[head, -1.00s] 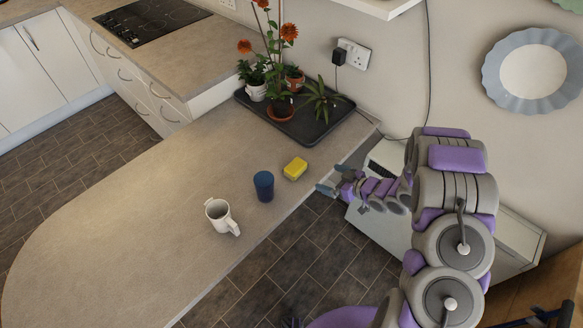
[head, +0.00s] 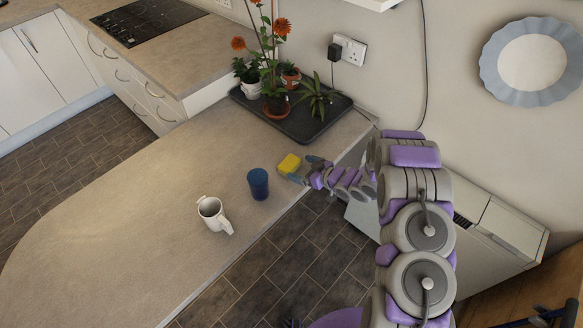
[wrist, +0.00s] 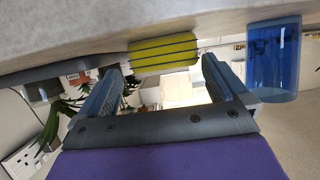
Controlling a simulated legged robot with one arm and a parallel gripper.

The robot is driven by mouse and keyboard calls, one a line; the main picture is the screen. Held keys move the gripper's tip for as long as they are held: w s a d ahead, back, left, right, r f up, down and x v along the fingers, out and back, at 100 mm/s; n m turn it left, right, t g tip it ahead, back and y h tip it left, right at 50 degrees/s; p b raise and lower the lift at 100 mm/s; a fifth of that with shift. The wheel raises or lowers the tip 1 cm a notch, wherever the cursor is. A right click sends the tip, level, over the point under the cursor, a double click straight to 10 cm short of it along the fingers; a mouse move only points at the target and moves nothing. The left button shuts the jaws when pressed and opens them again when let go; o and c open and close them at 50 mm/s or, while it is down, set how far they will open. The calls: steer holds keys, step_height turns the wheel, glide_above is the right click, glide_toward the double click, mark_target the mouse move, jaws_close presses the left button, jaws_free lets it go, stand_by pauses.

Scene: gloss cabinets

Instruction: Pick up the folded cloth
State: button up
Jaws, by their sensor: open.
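The folded cloth (head: 289,163) is a small yellow block lying near the right-hand edge of the beige counter. It also shows in the wrist view (wrist: 163,53), where it has dark stripes. My gripper (head: 302,170) is at the counter edge, just right of the cloth. In the wrist view my gripper (wrist: 161,68) is open, its two fingers spread, with the cloth ahead of the gap between the tips. Nothing is held. In the head view the gripper partly covers the cloth's near side, so I cannot tell whether they touch.
A blue cup (head: 258,184) stands left of the cloth, close to one finger in the wrist view (wrist: 273,60). A white mug (head: 214,214) stands further left. A dark tray (head: 335,116) with potted plants is behind. The counter's left part is clear.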

mark_target(292, 165)
steer(key=shift+w+a+f, duration=0.2)
steer(key=shift+a+f, duration=0.05)
steer(key=shift+a, duration=0.05)
steer(key=x, duration=0.2)
steer(key=b+x, duration=0.1)
steer(key=x, duration=0.2)
steer(key=shift+s+a+r+b, duration=0.2)
steer(key=shift+a+b, duration=0.1)
steer(key=shift+a, duration=0.3)
steer(key=shift+d, duration=0.4)
steer(key=shift+d+r, duration=0.15)
steer(key=shift+d, duration=0.3)
steer(key=c, duration=0.3)
steer(key=shift+c, duration=0.8)
steer(key=shift+a, duration=0.55)
steer(key=shift+c, duration=0.2)
steer(key=shift+a+r, duration=0.1)
steer(key=shift+r, duration=0.1)
steer(key=r+p, duration=0.1)
steer(key=d+r, duration=0.1)
steer(key=r, duration=0.1)
steer(key=shift+r+p, duration=0.3)
steer(key=shift+p, duration=0.1)
steer(key=s+d+p, duration=0.2)
steer(key=s+d, duration=0.7)
steer(key=s, duration=0.3)
steer(key=shift+s+d+r, duration=0.2)
steer(key=shift+s+r, duration=0.2)
steer(key=shift+r, duration=0.05)
